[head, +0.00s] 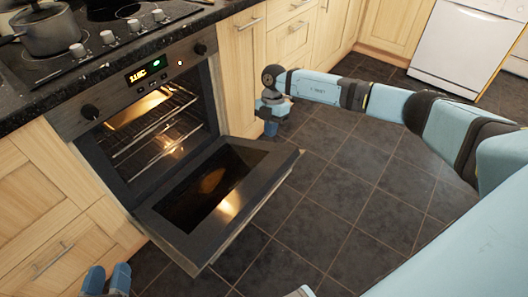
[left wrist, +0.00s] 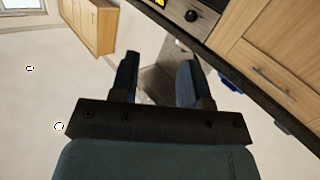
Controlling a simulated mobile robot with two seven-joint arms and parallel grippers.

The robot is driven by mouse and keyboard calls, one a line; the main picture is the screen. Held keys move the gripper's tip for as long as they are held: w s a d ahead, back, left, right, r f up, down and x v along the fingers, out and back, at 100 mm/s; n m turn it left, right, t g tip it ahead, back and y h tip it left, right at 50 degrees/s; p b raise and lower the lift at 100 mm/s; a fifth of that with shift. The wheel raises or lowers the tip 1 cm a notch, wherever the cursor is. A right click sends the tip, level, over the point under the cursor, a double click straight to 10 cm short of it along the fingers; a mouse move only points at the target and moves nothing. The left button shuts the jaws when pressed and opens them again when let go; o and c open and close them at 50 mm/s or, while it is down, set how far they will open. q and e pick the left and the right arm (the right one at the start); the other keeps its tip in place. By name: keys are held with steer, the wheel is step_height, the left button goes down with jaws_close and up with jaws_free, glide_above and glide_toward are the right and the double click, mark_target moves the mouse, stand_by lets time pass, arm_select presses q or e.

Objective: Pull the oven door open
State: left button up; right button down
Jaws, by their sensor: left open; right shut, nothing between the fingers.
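The oven (head: 150,112) is built in under the counter, with a lit display and a glowing interior with racks. Its door (head: 276,165) is hinged at the bottom and hangs far open, tipped down and outward into the room, its dark glass facing up. My left gripper (head: 107,279) is at the bottom left edge of the head view, open and apart from the door; its two spread fingers also show in the left wrist view (left wrist: 157,78), with nothing seen between them. My right gripper (head: 270,128) is shut and empty, beyond the door's right corner.
A pot (head: 46,28) stands on the hob above the oven. Wooden cabinets (head: 240,70) flank the oven. A white appliance (head: 462,45) stands at the back right. The dark tiled floor (head: 340,190) right of the door is clear beneath my right arm.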

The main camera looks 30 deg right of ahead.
steer(key=b, duration=0.3)
glide_above(272, 174)
steer(key=w, duration=0.2)
step_height(272, 174, down, 9)
steer(key=shift+w+f, duration=0.15)
steer(key=shift+f, duration=0.05)
steer(key=shift+s+d+f+b, duration=0.15)
steer(key=shift+s+f+b, duration=0.15)
steer(key=shift+f, duration=0.3)
steer(key=shift+s+d+f+b, duration=0.15)
steer(key=shift+f+b, duration=0.1)
steer(key=shift+f, duration=0.3)
arm_select(q)
steer(key=shift+s+d+r+t+h, duration=0.1)
steer(key=shift+d+r+t+h, duration=0.3)
steer(key=shift+r, duration=0.25)
steer(key=shift+s+d+r+t+h, duration=0.1)
steer(key=shift+d+r+t+h, duration=0.25)
steer(key=shift+r, duration=0.35)
steer(key=shift+d+r+t+h, duration=0.3)
steer(key=shift+r+h, duration=0.15)
steer(key=shift+r, duration=0.2)
arm_select(e)
steer(key=shift+s+d+f, duration=0.1)
steer(key=shift+s+f, duration=0.15)
steer(key=shift+f, duration=0.35)
